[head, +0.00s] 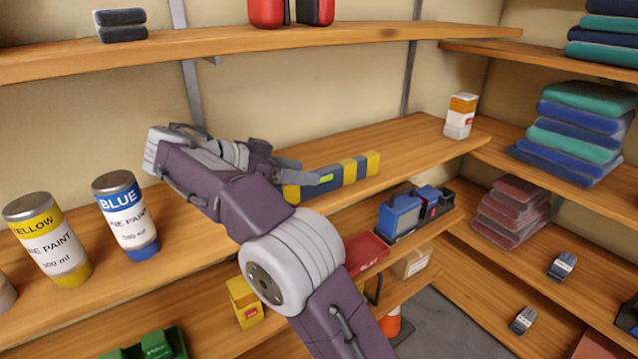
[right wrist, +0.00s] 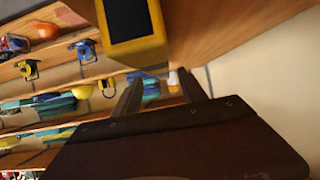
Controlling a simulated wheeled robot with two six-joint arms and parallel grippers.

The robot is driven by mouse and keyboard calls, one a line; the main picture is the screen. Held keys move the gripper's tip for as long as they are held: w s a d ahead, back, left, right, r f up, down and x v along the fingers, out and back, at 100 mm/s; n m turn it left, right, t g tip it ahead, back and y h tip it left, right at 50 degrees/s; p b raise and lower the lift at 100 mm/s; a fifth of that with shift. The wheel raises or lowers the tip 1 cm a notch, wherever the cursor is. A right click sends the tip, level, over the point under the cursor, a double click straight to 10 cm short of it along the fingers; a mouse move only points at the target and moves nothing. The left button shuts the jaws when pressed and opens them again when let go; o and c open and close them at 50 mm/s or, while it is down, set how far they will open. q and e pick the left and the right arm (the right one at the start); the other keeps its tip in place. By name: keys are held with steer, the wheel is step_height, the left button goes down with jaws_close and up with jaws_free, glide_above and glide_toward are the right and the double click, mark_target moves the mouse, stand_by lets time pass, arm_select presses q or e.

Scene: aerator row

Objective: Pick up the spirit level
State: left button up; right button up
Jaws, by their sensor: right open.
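The spirit level (head: 362,167) is a bar with yellow and dark blue bands and a small green patch. It lies on the middle wooden shelf in the head view. In the right wrist view, its yellow and dark end (right wrist: 135,22) is large at the top, above the fingers. My right gripper (head: 308,172) is at the level's left part and covers some of it. Its two fingers are apart in the right wrist view (right wrist: 160,88), with no part of the level seen between them. Whether they touch it I cannot tell. My left gripper is not in view.
Blue (head: 127,215) and yellow (head: 48,240) paint cans stand left on the same shelf (head: 410,150). A white and orange box (head: 461,115) stands at its right end. The upper shelf (head: 230,42) runs above my arm.

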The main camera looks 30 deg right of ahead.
steer(key=x, duration=0.4)
steer(key=shift+w+d, duration=0.2)
steer(key=shift+a, duration=0.1)
jaws_close()
stand_by(1.1)
